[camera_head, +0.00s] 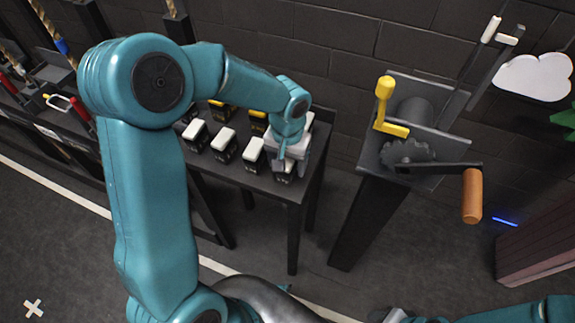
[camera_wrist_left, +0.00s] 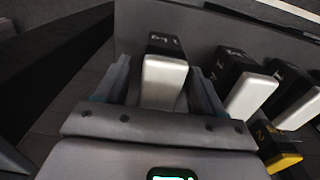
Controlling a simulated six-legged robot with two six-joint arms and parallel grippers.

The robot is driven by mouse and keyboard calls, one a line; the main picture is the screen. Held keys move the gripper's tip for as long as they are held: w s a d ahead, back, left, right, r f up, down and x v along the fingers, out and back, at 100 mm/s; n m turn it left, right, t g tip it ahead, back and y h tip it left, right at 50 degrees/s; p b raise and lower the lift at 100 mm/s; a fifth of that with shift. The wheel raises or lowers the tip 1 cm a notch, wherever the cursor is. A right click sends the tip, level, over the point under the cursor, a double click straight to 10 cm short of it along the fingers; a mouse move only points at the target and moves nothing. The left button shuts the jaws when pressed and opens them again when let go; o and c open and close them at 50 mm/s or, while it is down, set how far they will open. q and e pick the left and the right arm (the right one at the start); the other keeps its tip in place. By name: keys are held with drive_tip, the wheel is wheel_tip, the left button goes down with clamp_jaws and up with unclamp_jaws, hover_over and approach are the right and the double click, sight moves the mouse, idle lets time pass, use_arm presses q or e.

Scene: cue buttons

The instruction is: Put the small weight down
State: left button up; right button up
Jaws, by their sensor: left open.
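A small dark weight with a pale top (camera_wrist_left: 165,80) stands on the dark table (camera_head: 240,183). In the left wrist view it sits between the two fingers of my left gripper (camera_wrist_left: 160,92). The fingers are open, one on each side of it, with a gap visible. In the head view my left gripper (camera_head: 284,160) points down at the table's right end and hides most of this weight (camera_head: 284,175).
Several similar pale-topped weights (camera_head: 224,145) stand in a row to the left, with yellow-topped ones (camera_head: 258,122) behind. A grey crank stand (camera_head: 375,205) with a yellow handle (camera_head: 384,90) and an orange-brown grip (camera_head: 472,195) stands to the right. A gap separates it from the table.

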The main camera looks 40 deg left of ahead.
use_arm(q)
wheel_tip(320, 180, up, 10)
drive_tip(key=shift+s+p, duration=0.1)
drive_tip(key=shift+p, duration=0.2)
drive_tip(key=shift+f, duration=0.1)
idle(0.4)
